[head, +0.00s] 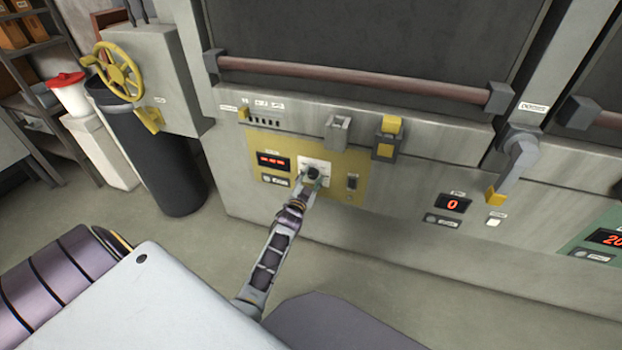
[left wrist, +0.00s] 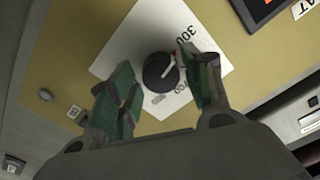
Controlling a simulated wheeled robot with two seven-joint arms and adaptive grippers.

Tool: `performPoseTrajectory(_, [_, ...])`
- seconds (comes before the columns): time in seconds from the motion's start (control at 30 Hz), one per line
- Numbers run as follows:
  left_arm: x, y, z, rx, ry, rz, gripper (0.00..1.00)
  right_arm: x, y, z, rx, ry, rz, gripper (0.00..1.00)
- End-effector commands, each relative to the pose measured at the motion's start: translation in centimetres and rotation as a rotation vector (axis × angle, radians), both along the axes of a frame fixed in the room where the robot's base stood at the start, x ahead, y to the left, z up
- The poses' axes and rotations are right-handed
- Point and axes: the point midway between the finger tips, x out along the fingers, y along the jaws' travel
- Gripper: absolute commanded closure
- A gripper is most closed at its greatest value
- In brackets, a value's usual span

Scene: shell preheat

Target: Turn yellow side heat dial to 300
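The yellow panel (head: 347,165) on the front of the grey machine carries a black round heat dial (head: 313,172) on a white plate. Another number below right is partly hidden. My left gripper (head: 312,184) is at the dial; in the left wrist view its green-padded fingers (left wrist: 162,88) are apart, near the dial on either side. I cannot tell whether they touch it. My right gripper is not in view.
A red display (head: 272,161) sits left of the dial, too small to read. A small switch (head: 351,183) is to its right. Above are a yellow-and-grey latch (head: 388,137) and a long door bar (head: 350,80). A yellow handwheel (head: 119,71) and dark bin (head: 155,150) stand left.

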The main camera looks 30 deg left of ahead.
Motion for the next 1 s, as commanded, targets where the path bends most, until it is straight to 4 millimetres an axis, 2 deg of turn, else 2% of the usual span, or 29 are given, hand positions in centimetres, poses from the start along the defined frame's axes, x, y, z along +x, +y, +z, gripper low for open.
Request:
performPoseTrajectory(0.57, [-0.4,-0.2,0.2,0.002,-0.003,-0.001,0.41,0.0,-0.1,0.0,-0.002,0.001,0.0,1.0])
performPoseTrajectory(1.0, [-3.6,-0.9,0.1,0.002,-0.003,-0.001,0.41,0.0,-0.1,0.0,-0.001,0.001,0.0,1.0])
